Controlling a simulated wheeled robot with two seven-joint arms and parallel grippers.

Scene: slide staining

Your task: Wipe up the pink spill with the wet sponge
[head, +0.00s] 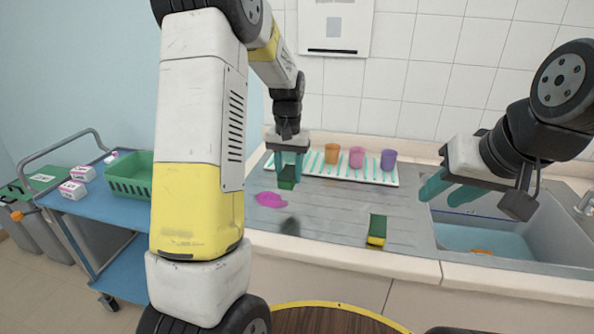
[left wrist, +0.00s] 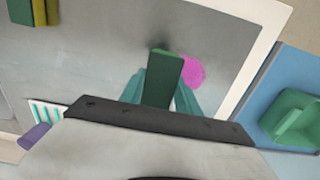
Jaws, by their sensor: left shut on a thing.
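The pink spill (head: 270,200) lies on the grey drainboard, left of its middle; it also shows in the left wrist view (left wrist: 194,72), partly hidden by a finger and the held sponge. My left gripper (head: 288,172) is shut on a green sponge (left wrist: 162,78), held above the board, just beyond and right of the spill in the head view. A dark shadow lies on the board below. I cannot tell whether the held sponge is wet. A second sponge (head: 377,230), green and yellow, lies on the board further right. My right gripper (head: 450,188) is open and empty near the sink.
Orange, pink and purple cups (head: 388,160) stand on a striped mat (head: 318,168) at the back. The sink (head: 480,238) with bluish water is at right. A blue cart (head: 95,205) with a green basket (head: 130,187) stands at left. The board between spill and second sponge is clear.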

